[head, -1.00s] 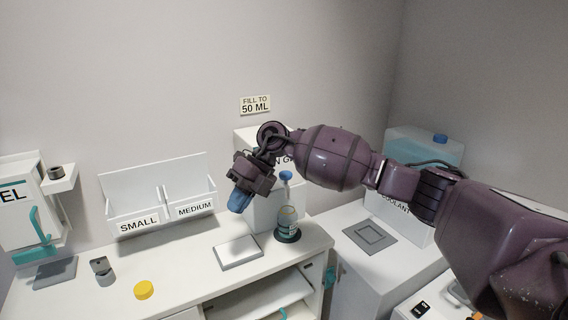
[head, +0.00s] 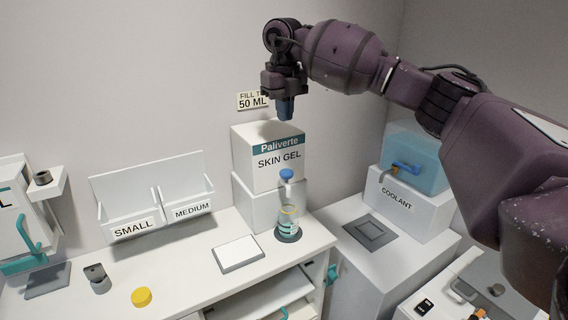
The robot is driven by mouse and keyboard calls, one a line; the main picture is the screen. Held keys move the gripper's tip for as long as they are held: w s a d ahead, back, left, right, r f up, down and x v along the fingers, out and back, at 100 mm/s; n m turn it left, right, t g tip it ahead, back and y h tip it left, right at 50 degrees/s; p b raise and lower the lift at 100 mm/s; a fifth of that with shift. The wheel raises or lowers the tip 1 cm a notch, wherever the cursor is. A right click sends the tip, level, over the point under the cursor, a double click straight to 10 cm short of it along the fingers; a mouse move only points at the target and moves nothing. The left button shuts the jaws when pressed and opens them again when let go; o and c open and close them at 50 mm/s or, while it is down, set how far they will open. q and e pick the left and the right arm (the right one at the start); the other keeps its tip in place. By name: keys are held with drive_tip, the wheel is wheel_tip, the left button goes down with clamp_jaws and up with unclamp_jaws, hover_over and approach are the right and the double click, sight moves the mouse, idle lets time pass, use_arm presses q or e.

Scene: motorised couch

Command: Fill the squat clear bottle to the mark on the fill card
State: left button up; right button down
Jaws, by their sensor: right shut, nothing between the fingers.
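The squat clear bottle (head: 288,222) stands upright on a dark round pad (head: 287,237) at the right of the white counter. It has a pale label; the level inside is too small to read. A blue knob (head: 286,175) is just above it, in front of the white Paliverte skin gel box (head: 268,160). The fill card (head: 252,101), reading 50 ML, is on the wall behind and partly covered by my right gripper. My right gripper (head: 285,116) is shut and empty, pointing down above the skin gel box, apart from the bottle. My left gripper is not in view.
A yellow cap (head: 141,297) and a small grey piece (head: 97,279) lie at the left of the counter. A white plate (head: 238,254) is left of the bottle. SMALL and MEDIUM bins (head: 134,229) stand behind. The coolant dispenser (head: 408,205) is at right.

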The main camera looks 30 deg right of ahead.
sight(285, 172)
wheel_tip(285, 172, down, 14)
drive_tip(key=shift+p, duration=0.6)
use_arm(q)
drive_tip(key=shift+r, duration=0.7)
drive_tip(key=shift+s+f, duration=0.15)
use_arm(e)
drive_tip(key=shift+f, duration=0.1)
